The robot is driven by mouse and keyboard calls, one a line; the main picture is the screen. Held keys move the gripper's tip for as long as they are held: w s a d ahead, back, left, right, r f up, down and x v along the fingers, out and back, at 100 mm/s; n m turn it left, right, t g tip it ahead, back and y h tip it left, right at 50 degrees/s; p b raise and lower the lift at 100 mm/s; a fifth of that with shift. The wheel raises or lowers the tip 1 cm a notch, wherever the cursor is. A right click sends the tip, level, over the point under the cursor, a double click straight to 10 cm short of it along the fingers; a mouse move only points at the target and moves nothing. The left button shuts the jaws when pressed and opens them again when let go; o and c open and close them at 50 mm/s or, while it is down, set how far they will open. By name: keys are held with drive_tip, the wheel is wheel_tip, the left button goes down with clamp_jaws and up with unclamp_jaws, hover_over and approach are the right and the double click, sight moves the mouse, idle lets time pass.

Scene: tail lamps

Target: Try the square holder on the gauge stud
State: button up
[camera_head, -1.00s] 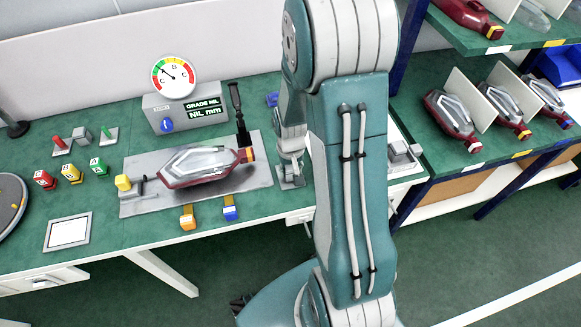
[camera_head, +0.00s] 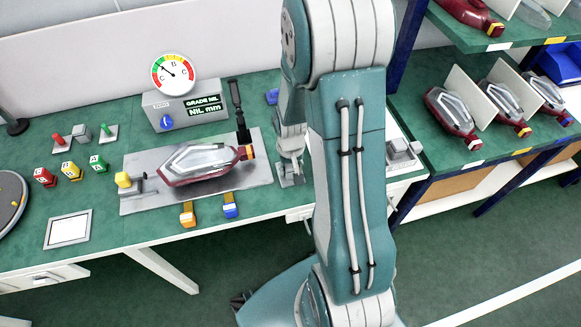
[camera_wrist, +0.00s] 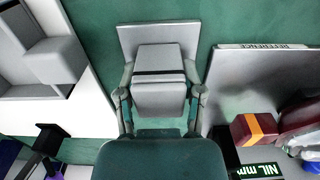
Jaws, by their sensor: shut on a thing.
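My gripper (camera_wrist: 160,98) is shut on a grey square block, which I take to be the square holder (camera_wrist: 160,60). One finger lies on each side of it in the wrist view. Behind and below the block shows a flat grey square plate (camera_wrist: 127,38), which may be the base of the gauge stud. No stud shows; the block or gripper may hide it. I cannot tell whether the block touches the plate. In the head view my gripper (camera_head: 291,160) is small, above the bench beside the lamp plate.
To the right is the reference plate (camera_wrist: 225,75) bearing a red lamp (camera_head: 200,163). The dial gauge box (camera_head: 185,108) and a black upright (camera_head: 238,105) stand behind.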

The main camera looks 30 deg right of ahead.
drive_tip(key=shift+r, duration=0.1)
drive_tip(key=shift+r, duration=3.6)
